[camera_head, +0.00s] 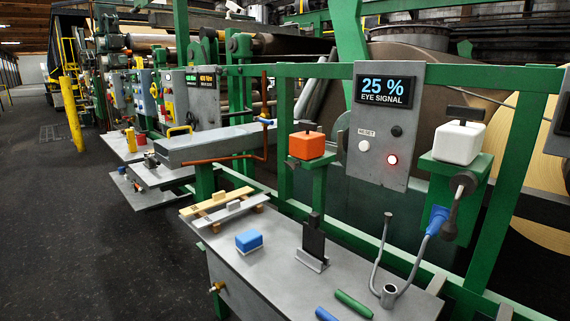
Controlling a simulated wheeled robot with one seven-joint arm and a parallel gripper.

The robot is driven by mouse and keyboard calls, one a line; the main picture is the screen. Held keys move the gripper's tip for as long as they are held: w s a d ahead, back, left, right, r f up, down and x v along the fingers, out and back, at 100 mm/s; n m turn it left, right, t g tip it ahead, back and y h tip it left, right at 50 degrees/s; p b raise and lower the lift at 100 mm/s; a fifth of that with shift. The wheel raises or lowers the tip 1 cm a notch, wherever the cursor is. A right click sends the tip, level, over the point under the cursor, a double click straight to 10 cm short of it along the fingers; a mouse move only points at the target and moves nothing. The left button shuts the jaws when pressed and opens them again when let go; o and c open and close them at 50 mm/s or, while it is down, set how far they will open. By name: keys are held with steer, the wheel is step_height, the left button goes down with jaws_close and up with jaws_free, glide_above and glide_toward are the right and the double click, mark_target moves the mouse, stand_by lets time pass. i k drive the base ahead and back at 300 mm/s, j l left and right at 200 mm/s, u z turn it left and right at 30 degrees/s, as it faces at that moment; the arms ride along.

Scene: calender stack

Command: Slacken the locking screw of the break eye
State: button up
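A white box-shaped head (459,144) sits on a green bracket (480,173) at the right, with a dark T-shaped handle (465,113) on top. An orange box-shaped head (306,146) sits on another green bracket (312,180) left of the panel, with its own dark handle (308,127). I cannot tell for certain which part is the locking screw.
Dark floor (90,240) lies open at left.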

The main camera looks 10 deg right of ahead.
mark_target(292, 166)
steer(key=i+j, duration=0.2)
steer(key=i+j+z, duration=0.15)
steer(key=j, duration=0.25)
steer(key=i+j, duration=0.25)
steer(key=i+j+z, duration=0.15)
steer(key=j, duration=0.3)
steer(key=i+j, duration=0.25)
steer(key=i+j+z, duration=0.15)
steer(key=j, duration=0.3)
